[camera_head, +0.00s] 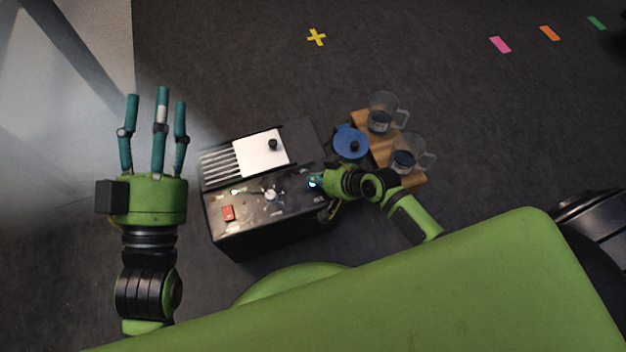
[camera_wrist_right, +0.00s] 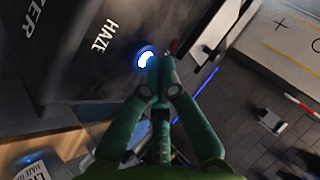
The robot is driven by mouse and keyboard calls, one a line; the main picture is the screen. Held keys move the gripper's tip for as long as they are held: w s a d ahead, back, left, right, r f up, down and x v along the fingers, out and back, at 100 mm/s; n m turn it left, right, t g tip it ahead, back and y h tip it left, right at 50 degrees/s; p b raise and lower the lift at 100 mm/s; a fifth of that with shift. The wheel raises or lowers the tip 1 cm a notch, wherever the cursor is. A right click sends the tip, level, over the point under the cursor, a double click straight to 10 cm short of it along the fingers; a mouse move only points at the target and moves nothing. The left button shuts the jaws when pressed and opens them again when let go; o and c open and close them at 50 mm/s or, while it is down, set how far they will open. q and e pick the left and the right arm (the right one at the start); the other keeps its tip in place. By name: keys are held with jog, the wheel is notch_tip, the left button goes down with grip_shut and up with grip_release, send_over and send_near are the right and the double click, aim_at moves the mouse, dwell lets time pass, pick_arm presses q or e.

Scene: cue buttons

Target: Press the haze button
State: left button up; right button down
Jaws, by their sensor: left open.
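The black haze machine (camera_head: 265,237) sits on the dark floor, with a white plate, vents, a red switch (camera_head: 228,213) and a knob on top. The haze button glows blue-white in the right wrist view (camera_wrist_right: 146,57), beside the word HAZE. It also shows as a bright spot in the head view (camera_head: 312,183). My right gripper (camera_wrist_right: 160,64) has its fingertips together right at the button's edge, partly covering it. I cannot tell whether they touch it. My left gripper (camera_head: 158,100) is open and empty, left of the machine, fingers pointing up the picture.
Right of the machine a wooden board (camera_head: 412,181) holds two clear jugs (camera_head: 381,112) (camera_head: 405,155), close to my right arm. A blue round container (camera_head: 350,142) stands beside it. Coloured tape marks (camera_head: 316,37) (camera_head: 500,44) lie on otherwise clear floor at the back.

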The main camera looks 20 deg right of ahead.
jog(key=shift+r+p, duration=0.55)
jog(key=shift+r, duration=0.1)
notch_tip(320, 180, up, 5)
jog(key=p, duration=0.5)
jog(key=shift+r+p, duration=0.1)
jog(key=shift+p, duration=0.25)
dwell(0.3)
